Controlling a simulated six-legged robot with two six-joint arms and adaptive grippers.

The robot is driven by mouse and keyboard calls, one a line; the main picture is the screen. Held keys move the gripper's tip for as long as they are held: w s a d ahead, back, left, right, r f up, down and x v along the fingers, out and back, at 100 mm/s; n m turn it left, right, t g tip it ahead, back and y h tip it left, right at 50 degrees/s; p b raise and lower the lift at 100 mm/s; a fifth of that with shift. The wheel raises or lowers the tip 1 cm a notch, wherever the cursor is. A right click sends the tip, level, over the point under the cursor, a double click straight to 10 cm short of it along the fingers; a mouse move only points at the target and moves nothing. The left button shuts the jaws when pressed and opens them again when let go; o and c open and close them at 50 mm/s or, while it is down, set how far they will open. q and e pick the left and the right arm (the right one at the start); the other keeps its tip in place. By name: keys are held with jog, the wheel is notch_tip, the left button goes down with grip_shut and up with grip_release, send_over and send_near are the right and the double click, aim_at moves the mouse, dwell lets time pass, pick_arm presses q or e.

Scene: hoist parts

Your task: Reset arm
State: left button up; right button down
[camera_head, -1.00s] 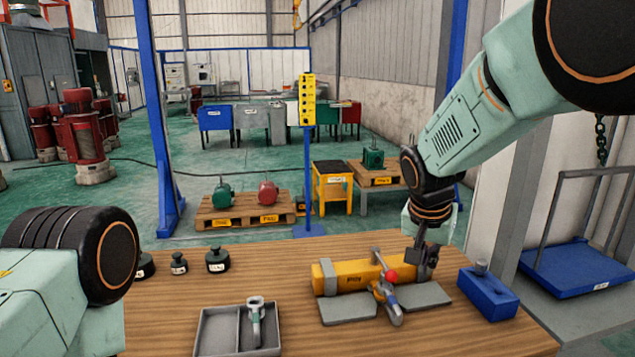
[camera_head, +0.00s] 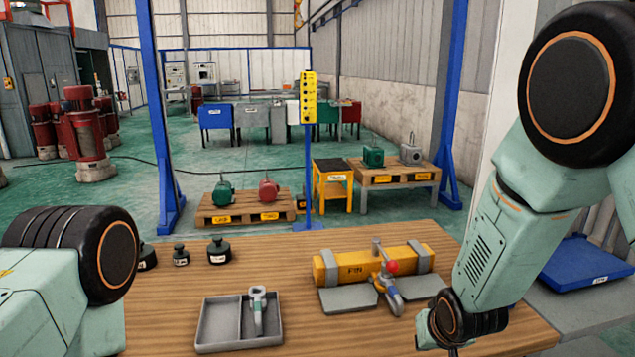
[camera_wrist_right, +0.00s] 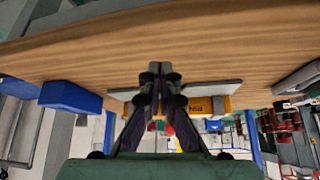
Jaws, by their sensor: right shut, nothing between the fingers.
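My right arm comes in from the right in the head view and bends down to the table's right front; its gripper is hidden there below the wrist. In the right wrist view my right gripper (camera_wrist_right: 160,72) is shut with nothing in its fingers. The yellow beam marked PIN (camera_head: 365,266) lies on the wooden table (camera_head: 300,330), apart from my right arm, with a red-tipped clamp (camera_head: 388,285) at it and grey plates in front. My left arm shows at the left edge of the head view; its gripper is out of the picture.
Black weights (camera_head: 219,251) stand at the table's back left. A blue block (camera_wrist_right: 70,97) shows in the right wrist view. The table between the tray and the right arm is largely clear.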

jog(key=s+d+f+g+b, duration=0.1)
jog(key=s+f+g+b, duration=0.1)
jog(key=s+f, duration=0.5)
jog(key=s+f+g+b, duration=0.2)
jog(key=s+f, duration=0.6)
jog(key=s, duration=0.8)
jog(key=s+d+f+g+b, duration=0.1)
jog(key=s+f+g, duration=0.1)
jog(key=s+f, duration=0.6)
jog(key=s, duration=0.4)
jog(key=shift+d+b, duration=0.3)
jog(key=shift+b, duration=0.1)
jog(key=shift+s, duration=0.25)
